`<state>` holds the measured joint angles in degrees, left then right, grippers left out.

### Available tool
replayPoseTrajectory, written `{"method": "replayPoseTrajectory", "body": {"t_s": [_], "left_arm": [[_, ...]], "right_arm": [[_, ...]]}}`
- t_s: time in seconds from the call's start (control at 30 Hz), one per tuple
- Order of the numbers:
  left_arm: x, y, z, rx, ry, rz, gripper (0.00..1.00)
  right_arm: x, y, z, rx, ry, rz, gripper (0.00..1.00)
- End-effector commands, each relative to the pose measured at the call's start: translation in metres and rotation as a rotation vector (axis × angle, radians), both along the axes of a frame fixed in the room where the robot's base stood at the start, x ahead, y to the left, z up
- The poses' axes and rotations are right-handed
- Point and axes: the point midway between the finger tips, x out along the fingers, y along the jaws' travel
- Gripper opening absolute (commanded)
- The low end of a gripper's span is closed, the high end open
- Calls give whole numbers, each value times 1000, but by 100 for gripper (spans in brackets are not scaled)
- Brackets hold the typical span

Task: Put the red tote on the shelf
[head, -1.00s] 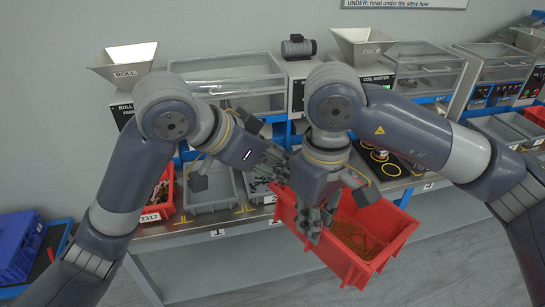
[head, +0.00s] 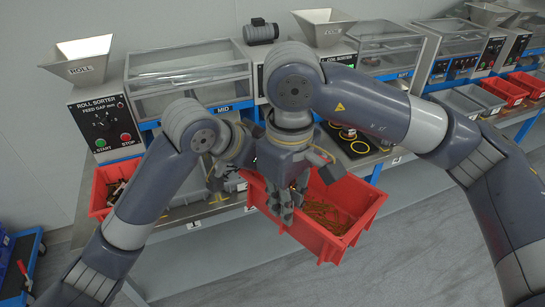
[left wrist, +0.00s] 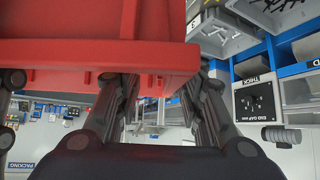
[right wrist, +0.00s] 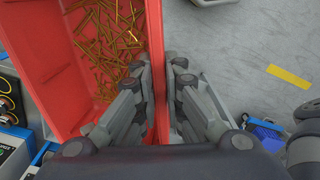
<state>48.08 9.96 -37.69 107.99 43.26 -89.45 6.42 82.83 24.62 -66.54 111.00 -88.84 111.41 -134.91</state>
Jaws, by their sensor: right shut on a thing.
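The red tote (head: 335,241) hangs in front of the bench, with many thin brass-coloured pieces (right wrist: 105,45) inside. My right gripper (head: 285,205) is shut on one of its walls; in the right wrist view (right wrist: 166,75) the fingers lie on both sides of that wall. My left gripper (left wrist: 162,85) is close to the tote, its fingers apart with a gap between them. The tote's red wall and rim (left wrist: 60,60) fill the upper left of the left wrist view. In the head view the left fingers are mostly hidden behind my right arm. No shelf is clearly identifiable.
A second red tote (head: 98,200) stands at the bench's left end. Sorter machines with hoppers (head: 80,58) line the back of the bench. More red totes (head: 503,92) and grey bins (head: 455,103) stand at right. A blue cart (head: 22,262) is at lower left; floor is clear at right.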

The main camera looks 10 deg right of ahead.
Motion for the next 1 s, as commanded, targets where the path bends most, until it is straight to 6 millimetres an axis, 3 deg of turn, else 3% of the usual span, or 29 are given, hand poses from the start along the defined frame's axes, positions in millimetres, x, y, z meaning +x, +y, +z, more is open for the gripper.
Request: {"method": "replayPoseTrajectory", "body": {"t_s": [0.03,0.17,0.3,0.33,0.4,0.43,0.77,1.0], "left_arm": [[0,0,0,0,0,0,29],[0,0,0,0,1,-1,0],[-2,-1,1,-1,1,-7,0],[-2,-2,2,-5,-1,-8,0],[-2,-2,2,-4,0,-8,0],[-2,-2,2,-4,0,-7,0],[0,-1,2,-4,-1,-1,0],[0,0,2,-4,-1,0,0]], "right_arm": [[0,0,1,1,-2,0,0],[1,0,1,1,-2,0,0],[1,0,1,1,-4,0,0],[1,0,1,2,-5,0,14],[1,0,1,2,-5,0,30],[1,0,1,1,-4,-1,33],[1,0,2,1,-2,0,33],[1,0,31,2,-6,-1,33]]}}
